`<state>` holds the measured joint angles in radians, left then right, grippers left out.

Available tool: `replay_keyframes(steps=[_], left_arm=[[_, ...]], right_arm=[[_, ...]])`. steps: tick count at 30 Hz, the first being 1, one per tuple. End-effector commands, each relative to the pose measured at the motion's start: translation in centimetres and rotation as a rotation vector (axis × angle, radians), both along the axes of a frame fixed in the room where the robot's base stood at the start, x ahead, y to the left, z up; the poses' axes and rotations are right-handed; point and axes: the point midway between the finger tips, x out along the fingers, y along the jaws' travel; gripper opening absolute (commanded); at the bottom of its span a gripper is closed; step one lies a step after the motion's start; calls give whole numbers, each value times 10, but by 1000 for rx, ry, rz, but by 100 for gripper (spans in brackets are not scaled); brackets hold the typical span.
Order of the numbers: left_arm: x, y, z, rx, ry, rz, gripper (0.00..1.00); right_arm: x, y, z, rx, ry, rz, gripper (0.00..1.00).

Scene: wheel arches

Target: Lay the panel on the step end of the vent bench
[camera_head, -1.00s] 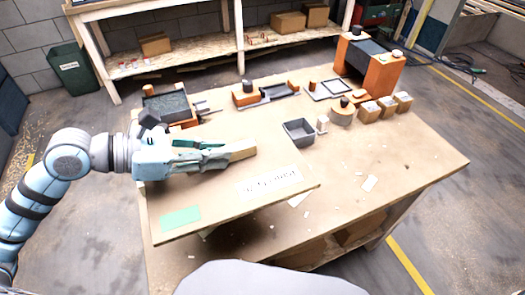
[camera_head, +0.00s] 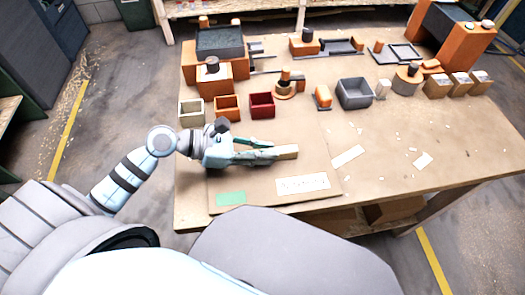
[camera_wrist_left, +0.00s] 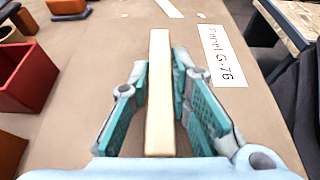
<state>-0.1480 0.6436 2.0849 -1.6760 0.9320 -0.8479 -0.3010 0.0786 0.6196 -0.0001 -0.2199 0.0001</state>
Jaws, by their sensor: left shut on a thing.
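The panel (camera_head: 255,187) is a flat brown board with a green patch (camera_head: 231,198) and a white printed label (camera_head: 303,183). A pale wooden grip bar (camera_head: 287,152) stands on it. My left gripper (camera_head: 275,153) is shut on this bar, and the wrist view shows the bar between its teal fingers (camera_wrist_left: 160,85). The panel is over the front left of the brown worktop (camera_head: 440,185), label towards the right. I cannot tell whether it touches the top. Which part is the step end is not clear. My right gripper is not in view.
Cream (camera_head: 191,113), orange (camera_head: 228,107) and red (camera_head: 262,105) bins stand just behind the panel. A grey bin (camera_head: 355,92) and several small orange parts are farther back. Large orange units stand at the back left (camera_head: 219,50) and back right (camera_head: 452,32). The front right is mostly clear.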

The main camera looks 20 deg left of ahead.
Motion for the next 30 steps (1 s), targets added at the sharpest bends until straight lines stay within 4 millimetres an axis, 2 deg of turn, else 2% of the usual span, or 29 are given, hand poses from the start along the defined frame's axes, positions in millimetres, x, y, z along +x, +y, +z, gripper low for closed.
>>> replay_keyframes(steps=[8, 9, 12, 23, 26, 30], left_arm=[[0, 0, -1, -1, -2, 0, 0], [0, 0, -2, 0, 0, 0, 23], [0, 0, -1, 0, 0, 0, 38], [0, 0, 3, 0, 0, 0, 38], [-5, 7, 5, 5, 0, -1, 38], [-18, 25, 14, 9, 5, -4, 38]], right_arm=[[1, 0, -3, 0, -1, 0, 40], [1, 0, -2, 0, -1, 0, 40], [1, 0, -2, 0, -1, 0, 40], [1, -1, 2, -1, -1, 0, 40], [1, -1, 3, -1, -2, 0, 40], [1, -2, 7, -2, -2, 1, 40]])
